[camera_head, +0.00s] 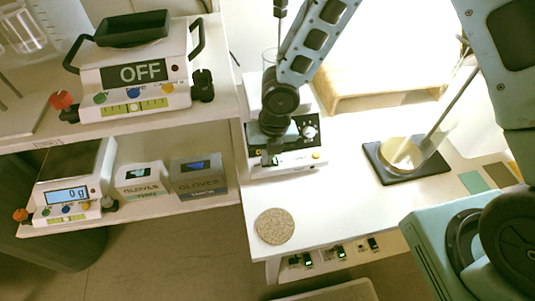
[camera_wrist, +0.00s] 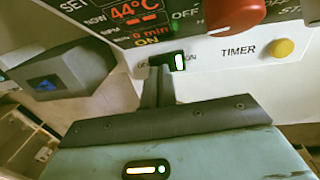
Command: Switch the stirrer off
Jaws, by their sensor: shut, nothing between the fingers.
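The stirrer (camera_head: 303,158) is a white box with a dark front panel at the left end of the white bench. Its panel (camera_wrist: 120,20) shows close up in the wrist view, with 44°C and ON on the display. Below it is a dark rocker switch (camera_wrist: 180,61) with a green light on its right, ON side. The left label is partly covered. My gripper (camera_wrist: 158,82) is shut and empty, its fingertips at the left half of the switch; I cannot tell whether they touch. In the head view, my gripper (camera_head: 270,157) is in front of the stirrer's face.
A red knob (camera_wrist: 232,12) and yellow TIMER button (camera_wrist: 282,47) are close by on the panel. A cork mat (camera_head: 274,226) lies at the bench's front. A black pad (camera_head: 420,170) holds a beaker at right. A shelf (camera_head: 215,100) with balances and glove boxes stands left.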

